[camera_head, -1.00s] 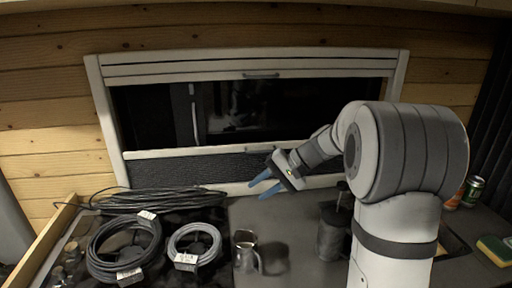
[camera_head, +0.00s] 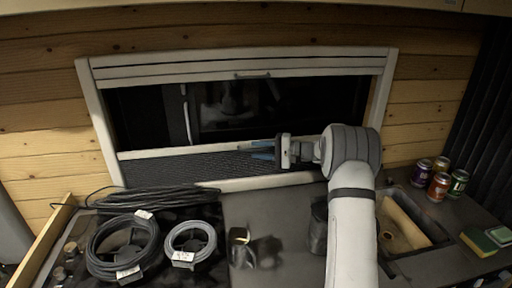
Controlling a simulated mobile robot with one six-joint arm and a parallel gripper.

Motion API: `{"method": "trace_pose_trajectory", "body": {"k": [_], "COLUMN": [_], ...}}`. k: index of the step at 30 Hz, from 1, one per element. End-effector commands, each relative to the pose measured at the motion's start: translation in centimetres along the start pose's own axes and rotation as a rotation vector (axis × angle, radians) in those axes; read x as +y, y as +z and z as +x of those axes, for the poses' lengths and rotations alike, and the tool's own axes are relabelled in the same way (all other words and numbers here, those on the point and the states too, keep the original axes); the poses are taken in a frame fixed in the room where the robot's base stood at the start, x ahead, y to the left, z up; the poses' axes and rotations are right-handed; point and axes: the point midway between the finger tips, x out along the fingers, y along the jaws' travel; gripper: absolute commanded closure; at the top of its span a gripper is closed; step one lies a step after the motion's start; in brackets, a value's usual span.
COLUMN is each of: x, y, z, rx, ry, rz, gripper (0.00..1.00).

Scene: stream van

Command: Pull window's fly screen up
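The window (camera_head: 88,100) has a white frame set in the wood wall. Its fly screen (camera_head: 180,167) is a dark mesh low in the opening, topped by a pale bar (camera_head: 165,151). Dark glass shows above the bar. The fingers and wrist hide that part of the bar. I cannot tell whether they touch it or how far apart they are.
Below the window, the counter (camera_head: 222,208) holds black cables (camera_head: 160,199), cable coils (camera_head: 123,245) and a small jug (camera_head: 241,248). Several cans (camera_head: 439,186) stand by a sink (camera_head: 412,225) at the right, with a sponge (camera_head: 478,242) nearby. A blind (camera_head: 235,68) with a handle is at the window's top.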

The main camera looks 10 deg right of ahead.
Motion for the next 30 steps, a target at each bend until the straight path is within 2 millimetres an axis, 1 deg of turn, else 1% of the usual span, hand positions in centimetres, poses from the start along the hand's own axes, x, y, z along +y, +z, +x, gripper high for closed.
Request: {"method": "trace_pose_trajectory", "body": {"k": [1, 3, 6, 14, 17, 26, 30], "x": [-0.2, -0.1, 0.0, 0.1, 0.1, 0.0, 0.0], "y": [0.0, 0.1, 0.0, 0.0, 0.0, 0.1, 0.1], "z": [0.7, 1.4, 2.0, 2.2, 2.2, 2.2, 2.3], "rx": [-0.001, -0.001, -0.001, 0.0, 0.0, -0.001, -0.001], "ry": [0.0, 0.0, 0.001, 0.001, 0.001, 0.002, 0.002], "rz": [0.001, 0.001, 0.002, 0.001, 0.001, 0.001, 0.001], "gripper": [0.69, 0.69, 0.69, 0.69, 0.76, 1.0, 1.0]}}
